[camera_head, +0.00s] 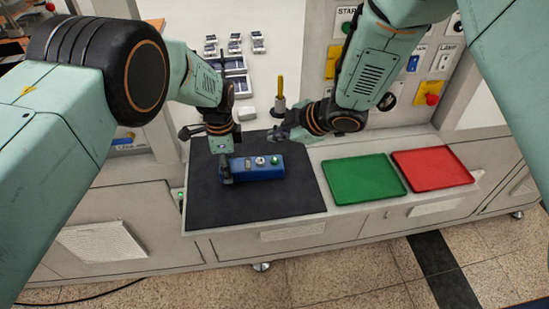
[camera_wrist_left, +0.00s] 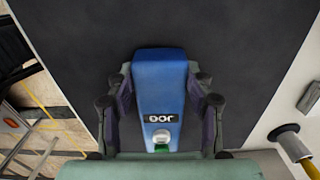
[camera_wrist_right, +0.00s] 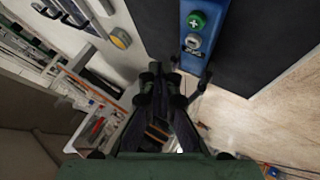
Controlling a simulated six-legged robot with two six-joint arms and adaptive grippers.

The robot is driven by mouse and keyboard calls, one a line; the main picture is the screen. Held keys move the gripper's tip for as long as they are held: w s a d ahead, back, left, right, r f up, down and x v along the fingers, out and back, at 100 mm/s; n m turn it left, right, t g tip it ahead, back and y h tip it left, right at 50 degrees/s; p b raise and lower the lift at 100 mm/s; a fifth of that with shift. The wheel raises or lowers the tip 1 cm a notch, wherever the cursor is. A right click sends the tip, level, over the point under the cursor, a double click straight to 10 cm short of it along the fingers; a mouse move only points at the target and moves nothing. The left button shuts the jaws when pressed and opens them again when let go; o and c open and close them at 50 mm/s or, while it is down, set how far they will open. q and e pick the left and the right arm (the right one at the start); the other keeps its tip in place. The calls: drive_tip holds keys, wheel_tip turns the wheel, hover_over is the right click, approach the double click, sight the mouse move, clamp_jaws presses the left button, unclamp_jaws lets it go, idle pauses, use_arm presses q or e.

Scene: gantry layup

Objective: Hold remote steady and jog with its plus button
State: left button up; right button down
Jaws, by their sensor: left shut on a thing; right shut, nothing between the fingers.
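The blue remote (camera_head: 258,171) lies on the black mat (camera_head: 250,205). It has a green button (camera_head: 275,160) near its right end and a pale grey button (camera_head: 260,161) beside it. My left gripper (camera_head: 226,174) is shut on the remote at its left end. In the left wrist view its fingers flank both sides of the remote (camera_wrist_left: 160,85). In the right wrist view the green button carries a plus sign (camera_wrist_right: 196,20). My right gripper (camera_head: 277,136) is shut and empty, above and behind the remote, apart from the buttons.
A green tray (camera_head: 363,178) and a red tray (camera_head: 432,168) sit on the bench to the right. A yellow-handled tool (camera_head: 280,95) stands behind my right gripper. A panel with buttons and switches (camera_head: 430,90) rises at the back right. The front of the mat is clear.

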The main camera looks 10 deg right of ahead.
sight(277, 161)
wheel_tip(277, 161, up, 4)
drive_tip(key=shift+f, duration=0.1)
drive_tip(key=shift+f, duration=0.1)
drive_tip(key=shift+f, duration=4.3)
drive_tip(key=shift+f, duration=0.15)
drive_tip(key=shift+f, duration=0.3)
drive_tip(key=shift+f, duration=0.55)
drive_tip(key=shift+r, duration=0.95)
